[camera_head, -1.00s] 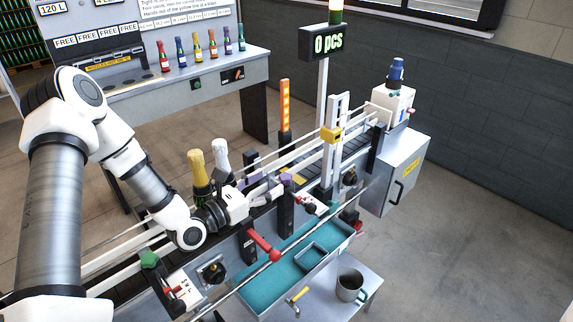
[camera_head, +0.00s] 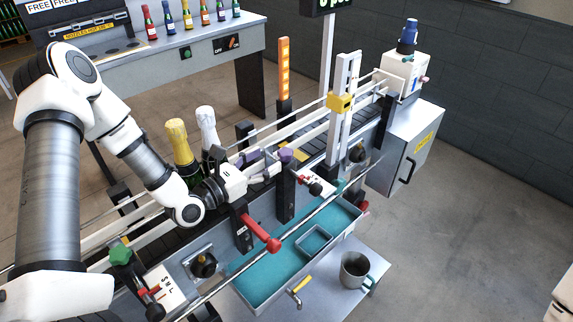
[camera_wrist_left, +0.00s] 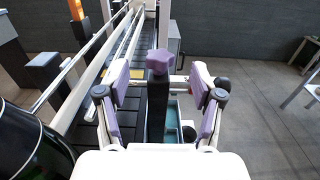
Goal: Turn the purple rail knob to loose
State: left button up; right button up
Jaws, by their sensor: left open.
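The purple rail knob (camera_head: 285,155) sits on top of a black post beside the conveyor rail. In the left wrist view the knob (camera_wrist_left: 158,62) is a lobed purple head on the dark post, centred ahead. My left gripper (camera_head: 264,163) is open, its fingers pointing at the knob from the left. In the left wrist view the fingers of the left gripper (camera_wrist_left: 157,88) stand apart on either side of the post, with clear gaps. The knob appears a little beyond the fingertips. No loose or tight marking is readable. My right gripper is not in view.
A gold-topped bottle (camera_head: 180,143) and a white-topped bottle (camera_head: 207,128) stand on the conveyor beside my left wrist. A red-handled lever (camera_head: 262,240) sticks out in front. A teal tray (camera_head: 262,285) and a grey mug (camera_head: 354,268) lie below.

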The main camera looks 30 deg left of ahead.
aim_at(279, 156)
pick_arm(q)
jog(key=x, duration=0.3)
jog(key=f+p+x, duration=0.1)
jog(key=x, duration=0.3)
jog(key=shift+w+f, duration=0.1)
jog(key=shift+f, duration=0.1)
jog(key=shift+w+d+f, duration=0.1)
jog(key=shift+w+d, duration=0.05)
jog(key=shift+w, duration=0.3)
jog(key=shift+s, duration=0.1)
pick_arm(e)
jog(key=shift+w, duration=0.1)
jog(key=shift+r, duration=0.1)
pick_arm(q)
jog(key=c, duration=1.2)
